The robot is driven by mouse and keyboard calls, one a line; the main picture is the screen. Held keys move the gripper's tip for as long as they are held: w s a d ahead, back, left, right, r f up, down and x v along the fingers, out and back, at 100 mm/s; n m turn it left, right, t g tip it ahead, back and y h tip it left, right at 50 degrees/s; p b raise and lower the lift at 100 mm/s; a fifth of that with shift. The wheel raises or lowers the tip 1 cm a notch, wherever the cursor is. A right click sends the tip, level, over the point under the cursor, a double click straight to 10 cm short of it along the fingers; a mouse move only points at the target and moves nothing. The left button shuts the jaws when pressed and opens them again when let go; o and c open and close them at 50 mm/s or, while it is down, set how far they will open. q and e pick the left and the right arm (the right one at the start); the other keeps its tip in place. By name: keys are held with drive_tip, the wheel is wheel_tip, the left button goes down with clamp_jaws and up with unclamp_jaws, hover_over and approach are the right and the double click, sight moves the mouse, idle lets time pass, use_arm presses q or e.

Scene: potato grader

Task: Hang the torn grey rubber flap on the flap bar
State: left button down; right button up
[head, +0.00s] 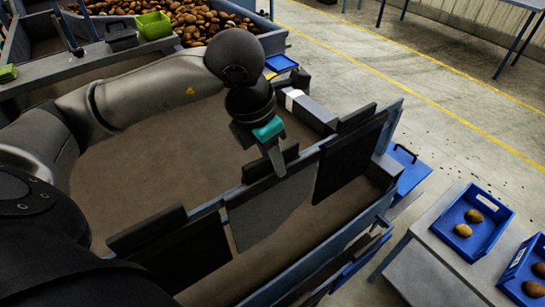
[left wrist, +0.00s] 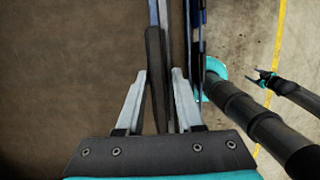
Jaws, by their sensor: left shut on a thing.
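The grey rubber flap (head: 268,212) hangs down in the gap between two black flaps, in front of the blue flap bar (head: 311,154). Its dark top strip (head: 262,168) stands just above the bar, level with its neighbours' strips. My left gripper (head: 279,168) is shut on this strip from above. In the left wrist view the strip (left wrist: 153,60) runs edge-on between the two fingers (left wrist: 158,85). Whether the strip rests on the bar is hard to tell. My right gripper (left wrist: 257,77) shows small in the left wrist view, its fingers apart, with nothing between them.
Black flaps hang at left (head: 190,254) and right (head: 350,157) of the grey one. A brown belt (head: 160,170) lies behind the bar. A blue tray (head: 468,240) with potatoes stands on a grey table at right. The floor beyond is largely clear.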

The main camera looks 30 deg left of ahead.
use_arm(q)
drive_tip(key=shift+w+a+r+p, duration=0.1)
drive_tip(key=shift+r+p, duration=0.95)
drive_tip(key=shift+r, duration=0.9)
drive_tip(key=s+d, duration=0.4)
drive_tip(key=d, duration=0.5)
drive_tip(key=shift+d+p, duration=0.2)
drive_tip(key=shift+p, duration=0.1)
drive_tip(key=shift+f, duration=0.1)
